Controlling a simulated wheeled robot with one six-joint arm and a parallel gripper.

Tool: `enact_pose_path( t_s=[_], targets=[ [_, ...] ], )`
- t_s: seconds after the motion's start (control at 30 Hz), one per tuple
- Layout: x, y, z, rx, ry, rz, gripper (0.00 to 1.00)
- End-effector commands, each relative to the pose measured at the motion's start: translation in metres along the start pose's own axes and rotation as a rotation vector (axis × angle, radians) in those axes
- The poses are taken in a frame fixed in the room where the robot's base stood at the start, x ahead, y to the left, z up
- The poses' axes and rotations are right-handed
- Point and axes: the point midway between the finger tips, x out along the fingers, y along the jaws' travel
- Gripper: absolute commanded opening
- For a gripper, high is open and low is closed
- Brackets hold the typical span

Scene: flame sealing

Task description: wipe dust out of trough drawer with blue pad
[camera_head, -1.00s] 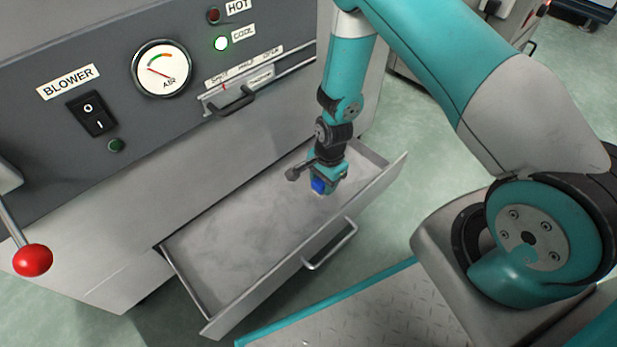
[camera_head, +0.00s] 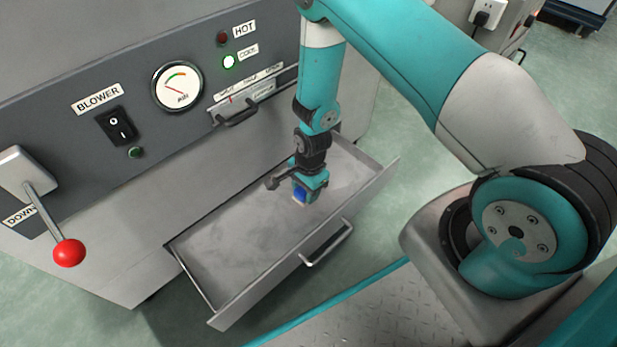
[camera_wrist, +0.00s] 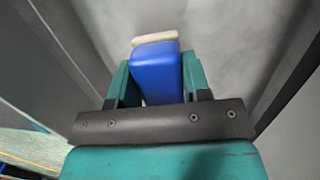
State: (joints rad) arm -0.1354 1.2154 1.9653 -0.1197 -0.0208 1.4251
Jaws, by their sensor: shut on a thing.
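The trough drawer (camera_head: 238,318) is pulled out from the grey machine, and patchy grey dust (camera_head: 235,250) lies on its floor. My gripper (camera_head: 302,195) points down into the drawer, around the middle of its length. It is shut on the blue pad (camera_head: 300,194). In the wrist view the blue pad (camera_wrist: 157,72) sits between the two teal fingers, with a pale strip (camera_wrist: 154,38) at its far end. The drawer floor (camera_wrist: 225,45) fills much of that view. I cannot tell whether the pad touches the floor.
The drawer handle (camera_head: 328,245) sticks out from the front wall. A lever with a red knob (camera_head: 69,253) stands at the left. The blower switch (camera_head: 117,126), air gauge (camera_head: 177,86) and a slider (camera_head: 236,117) are on the panel above.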

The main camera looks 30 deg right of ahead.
Motion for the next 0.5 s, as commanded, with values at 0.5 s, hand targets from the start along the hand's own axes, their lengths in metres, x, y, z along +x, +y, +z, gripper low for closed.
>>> enact_pose_path(
  t_s=[0.5],
  targets=[
    [-0.046,0.002,0.000,0.009,0.000,-0.002,0.25]
  ],
)
